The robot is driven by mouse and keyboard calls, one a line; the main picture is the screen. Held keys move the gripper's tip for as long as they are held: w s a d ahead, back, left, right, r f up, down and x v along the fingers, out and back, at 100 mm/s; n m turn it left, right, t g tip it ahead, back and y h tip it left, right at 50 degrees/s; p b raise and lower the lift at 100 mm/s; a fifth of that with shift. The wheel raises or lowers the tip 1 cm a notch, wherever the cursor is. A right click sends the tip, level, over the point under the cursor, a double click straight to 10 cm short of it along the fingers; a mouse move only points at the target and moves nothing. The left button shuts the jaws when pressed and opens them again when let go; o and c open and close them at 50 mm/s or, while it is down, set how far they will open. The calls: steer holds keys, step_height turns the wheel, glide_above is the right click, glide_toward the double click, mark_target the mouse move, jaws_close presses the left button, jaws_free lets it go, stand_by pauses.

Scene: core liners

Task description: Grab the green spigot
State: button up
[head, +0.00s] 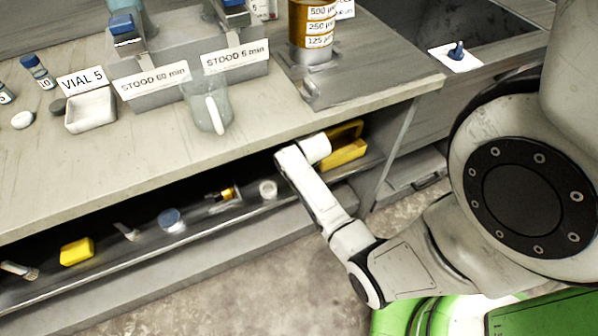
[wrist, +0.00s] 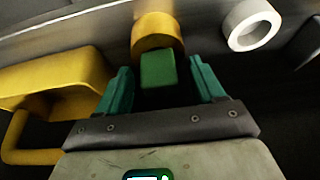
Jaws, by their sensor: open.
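In the wrist view, the green spigot (wrist: 157,70) shows as a small green block in front of a yellow-gold round piece (wrist: 157,32). My gripper (wrist: 160,66) is open, with one teal finger on each side of the green spigot. Dark gaps show between the spigot and both fingers, so neither finger appears to touch it. In the head view, my arm reaches under the bench top, and my gripper and the green spigot cannot be made out there.
A yellow handled thing (wrist: 60,85) lies close left of my gripper, and a white ring (wrist: 251,24) lies to the right. The bench top (head: 260,130) overhangs the low shelf, which holds a yellow block (head: 77,251) and a blue-topped jar (head: 171,219).

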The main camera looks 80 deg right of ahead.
steer(key=shift+c, duration=0.5)
steer(key=c, duration=1)
